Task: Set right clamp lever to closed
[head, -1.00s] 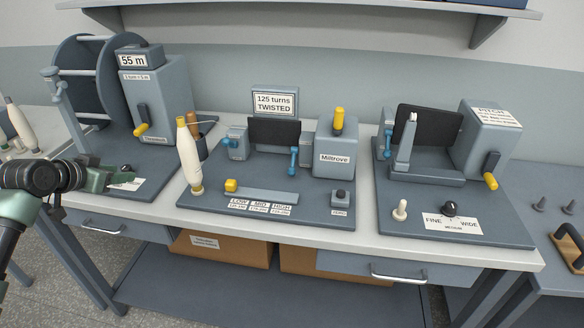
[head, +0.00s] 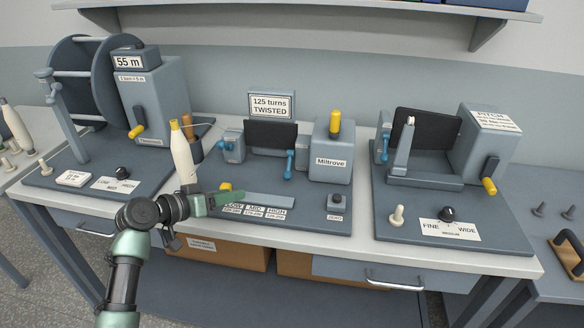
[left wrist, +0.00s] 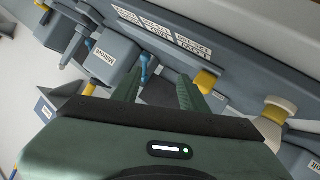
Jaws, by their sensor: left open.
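The twist tester in the middle has two small blue clamp levers. The right clamp lever (head: 290,163) hangs down from the right clamp, beside the Miltrove housing (head: 331,152); a blue lever by that housing also shows in the left wrist view (left wrist: 145,68). The left clamp lever (head: 229,143) sits on the left clamp post. My left gripper (head: 228,198) is open and empty, in front of the tester's base near the speed labels, apart from the levers. Its two green fingers (left wrist: 160,90) show in the left wrist view. My right gripper is not in view.
A yarn cone (head: 183,152) stands close behind my left gripper, next to a yellow slider knob (head: 225,187). A reel machine (head: 150,95) stands left and a pitch winder (head: 485,142) right. A bench drawer handle (head: 394,284) sticks out in front.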

